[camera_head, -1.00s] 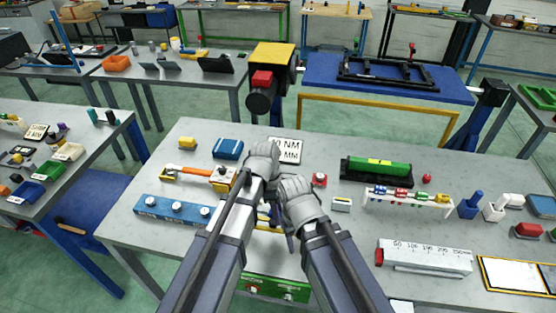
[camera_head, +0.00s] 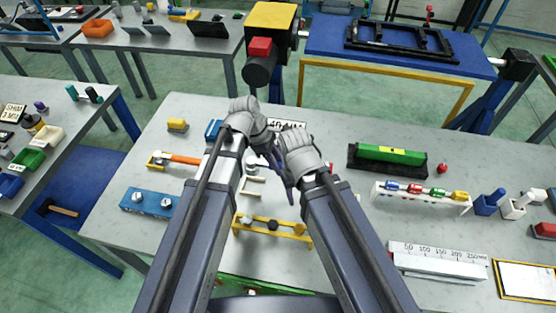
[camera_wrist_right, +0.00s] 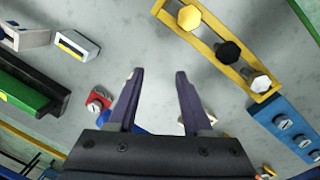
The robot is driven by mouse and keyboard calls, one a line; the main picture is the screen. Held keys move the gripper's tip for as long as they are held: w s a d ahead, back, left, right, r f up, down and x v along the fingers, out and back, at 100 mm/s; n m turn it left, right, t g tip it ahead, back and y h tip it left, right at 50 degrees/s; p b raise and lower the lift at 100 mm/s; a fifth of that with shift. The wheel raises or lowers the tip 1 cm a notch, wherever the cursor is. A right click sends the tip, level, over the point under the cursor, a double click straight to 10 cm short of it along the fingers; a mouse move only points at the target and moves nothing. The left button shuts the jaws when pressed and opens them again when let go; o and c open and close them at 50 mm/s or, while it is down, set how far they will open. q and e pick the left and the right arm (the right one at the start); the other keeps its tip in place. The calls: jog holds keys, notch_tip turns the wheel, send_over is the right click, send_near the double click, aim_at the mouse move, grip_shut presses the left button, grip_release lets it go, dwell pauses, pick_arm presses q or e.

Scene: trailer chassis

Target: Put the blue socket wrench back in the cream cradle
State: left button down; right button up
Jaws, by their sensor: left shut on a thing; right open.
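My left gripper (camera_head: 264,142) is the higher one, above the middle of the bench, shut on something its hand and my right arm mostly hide. I cannot make out the blue socket wrench for certain. My right gripper (camera_head: 284,178) is close beside it, lower and to the right. In the right wrist view its two fingers (camera_wrist_right: 160,74) are spread, with only bare grey bench between the tips. A bit of blue (camera_wrist_right: 125,129) shows behind the finger bases; I cannot tell what it is. A small cream frame (camera_head: 253,187), possibly the cradle, lies between my forearms, partly covered.
A yellow rack with bolts (camera_head: 272,228) stands between my forearms. An orange-handled tool (camera_head: 184,158) and a blue block (camera_head: 150,202) are at left. A green block (camera_head: 390,154), white rack (camera_head: 425,198) and ruler block (camera_head: 437,260) are at right. Bare bench lies between.

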pick_arm(q)
jog(key=shift+f, duration=0.1)
notch_tip(320, 180, down, 10)
jog(key=b, duration=1)
jog(key=shift+f, duration=0.1)
pick_arm(e)
notch_tip(320, 180, down, 10)
jog(key=shift+f, duration=0.2)
pick_arm(q)
jog(key=shift+c, duration=0.2)
grip_release()
dwell(0.4)
pick_arm(e)
jog(key=shift+r, duration=0.15)
pick_arm(q)
jog(key=shift+r+p, duration=3.85)
jog(key=shift+r, duration=0.2)
pick_arm(e)
notch_tip(320, 180, up, 8)
pick_arm(q)
jog(key=shift+r, duration=0.1)
